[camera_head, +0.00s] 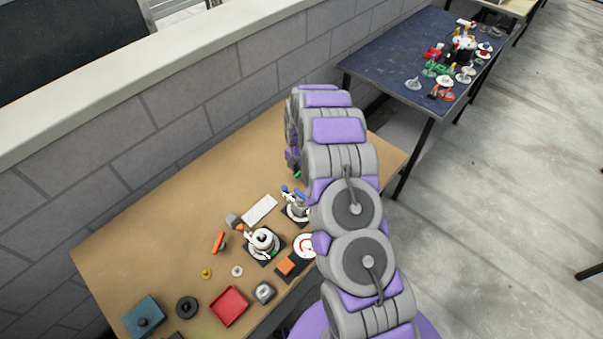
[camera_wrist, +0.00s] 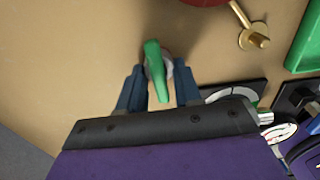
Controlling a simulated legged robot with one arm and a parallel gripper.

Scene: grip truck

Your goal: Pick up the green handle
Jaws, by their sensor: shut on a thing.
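The green handle (camera_wrist: 154,68) is a narrow, slightly bent lever in the wrist view, above the tan tabletop. A pale grey round part shows beside it, partly hidden. My gripper (camera_wrist: 159,78) has its two blue fingers on either side of the handle and is shut on it. From this angle I cannot tell whether the handle is clear of the table. In the head view my arm hides most of the gripper, at the table's far end; a small green spot (camera_head: 297,175) shows just below it.
In the wrist view a brass part (camera_wrist: 252,34) and a green tray (camera_wrist: 306,48) lie to the right, with a black-based gauge (camera_wrist: 236,92) nearer. In the head view a red tray (camera_head: 229,306) and several fixtures crowd the near table. A grey block wall runs along the left.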

